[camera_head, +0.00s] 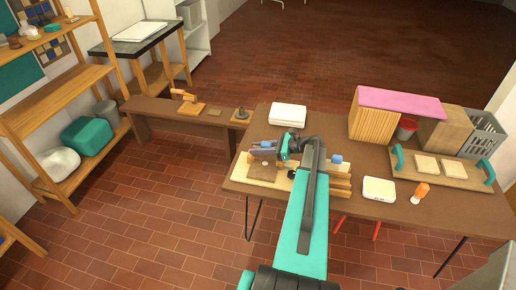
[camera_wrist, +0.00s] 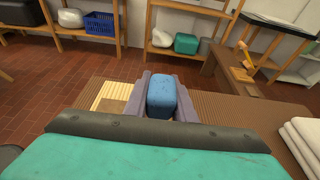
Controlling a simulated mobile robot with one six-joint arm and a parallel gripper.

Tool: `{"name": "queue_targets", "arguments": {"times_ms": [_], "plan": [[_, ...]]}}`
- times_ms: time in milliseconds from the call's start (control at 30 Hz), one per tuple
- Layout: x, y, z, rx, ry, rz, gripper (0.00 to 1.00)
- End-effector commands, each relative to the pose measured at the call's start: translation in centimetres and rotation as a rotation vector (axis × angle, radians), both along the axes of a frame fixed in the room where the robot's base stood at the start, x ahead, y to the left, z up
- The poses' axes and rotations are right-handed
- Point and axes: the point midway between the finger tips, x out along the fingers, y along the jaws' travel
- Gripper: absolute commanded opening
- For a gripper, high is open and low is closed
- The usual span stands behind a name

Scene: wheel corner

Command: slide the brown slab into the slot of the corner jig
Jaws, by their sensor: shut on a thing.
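My gripper (camera_head: 264,150) reaches left over the pale wooden board (camera_head: 240,171) on the brown table. In the wrist view, its two purple-grey fingers (camera_wrist: 160,100) are shut on a blue block (camera_wrist: 161,97). What lies under the block is hidden, so I cannot tell whether it is joined to anything. A flat brown slab (camera_head: 262,173) lies on the board, just in front of the fingers. A brown patch, perhaps the same slab, shows left of the fingers in the wrist view (camera_wrist: 111,106). My arm covers part of the board, and I cannot make out the jig's slot.
Wooden strips (camera_head: 338,184) and another blue piece (camera_head: 336,159) lie right of my arm. A white stack (camera_head: 288,114) stands behind. A white box (camera_head: 379,189), an orange-topped item (camera_head: 421,192) and a tray with teal handles (camera_head: 459,180) are to the right.

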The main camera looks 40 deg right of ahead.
Motion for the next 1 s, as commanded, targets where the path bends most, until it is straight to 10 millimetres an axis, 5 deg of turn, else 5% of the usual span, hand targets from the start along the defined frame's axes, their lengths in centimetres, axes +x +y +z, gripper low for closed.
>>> {"name": "queue_targets", "arguments": {"times_ms": [333, 367, 467, 1000], "plan": [[0.02, -0.01, -0.56, 0.001, -0.001, 0.0, 0.0], [0.01, -0.01, -0.49, 0.001, -0.001, 0.0, 0.28], [0.01, -0.01, -0.49, 0.001, -0.001, 0.0, 0.45], [-0.89, -0.54, -0.33, -0.001, -0.001, 0.0, 0.45]]}}
